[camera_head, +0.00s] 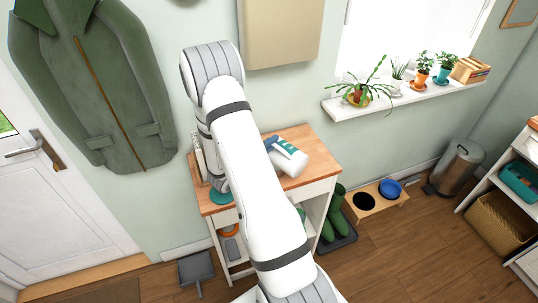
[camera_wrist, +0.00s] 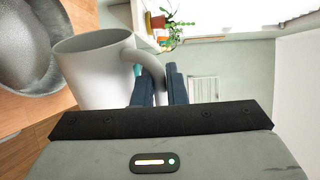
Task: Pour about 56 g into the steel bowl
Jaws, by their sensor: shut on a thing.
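A white mug (camera_wrist: 93,80) fills the left middle of the wrist view. My gripper (camera_wrist: 160,82) is shut on the mug's handle, with a dark finger on each side. The wrist view is turned on its side: the plants there grow toward the right. Against the room, the mug looks strongly tilted. The steel bowl (camera_wrist: 30,60) shows at the left edge of the wrist view, partly cut off, on the wooden top, apparently below the mug. The mug's contents and any stream cannot be seen.
Potted plants (camera_head: 359,93) stand on the windowsill (camera_head: 400,98). Green boots (camera_head: 334,212) and a bench with bowls (camera_head: 378,198) are right of the table.

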